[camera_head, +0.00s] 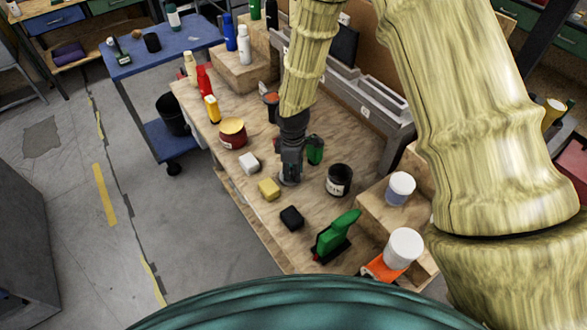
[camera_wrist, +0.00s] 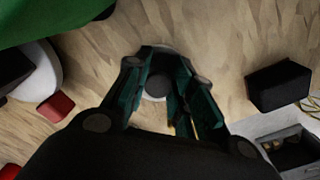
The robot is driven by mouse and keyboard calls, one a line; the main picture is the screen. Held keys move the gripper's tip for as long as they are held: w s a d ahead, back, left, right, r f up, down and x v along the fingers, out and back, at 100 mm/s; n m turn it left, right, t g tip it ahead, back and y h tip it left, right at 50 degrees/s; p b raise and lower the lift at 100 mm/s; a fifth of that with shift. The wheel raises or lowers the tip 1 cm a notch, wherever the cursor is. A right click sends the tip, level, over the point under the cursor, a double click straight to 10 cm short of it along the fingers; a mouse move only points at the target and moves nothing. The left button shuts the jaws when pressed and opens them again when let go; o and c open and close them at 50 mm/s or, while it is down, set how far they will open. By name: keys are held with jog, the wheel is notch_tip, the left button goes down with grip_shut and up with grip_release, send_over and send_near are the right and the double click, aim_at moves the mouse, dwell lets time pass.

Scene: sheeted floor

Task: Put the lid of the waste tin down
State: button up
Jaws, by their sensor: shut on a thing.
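My gripper (camera_head: 290,168) points down over the wooden bench and is shut on the lid (camera_head: 287,182), a grey disc. In the wrist view, the lid (camera_wrist: 157,97) shows between the fingers of my gripper (camera_wrist: 165,88), with a dark round knob at its middle. The lid is close to the bench top; I cannot tell whether it touches. A dark tin with a pale label, seemingly the waste tin (camera_head: 338,187), stands to the right of the gripper, with its top dark and uncovered.
A yellow block (camera_head: 269,189), a white block (camera_head: 249,163) and a black block (camera_head: 291,217) lie left and in front of the gripper. A green bottle (camera_head: 315,150) stands close behind it. A green-handled brush (camera_head: 336,235) and white tubs (camera_head: 403,249) are nearer.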

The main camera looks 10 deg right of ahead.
jog(key=shift+f, duration=0.25)
jog(key=o, duration=0.8)
jog(key=shift+r, duration=0.1)
jog(key=shift+r+b, duration=2)
jog(key=shift+r, duration=4.05)
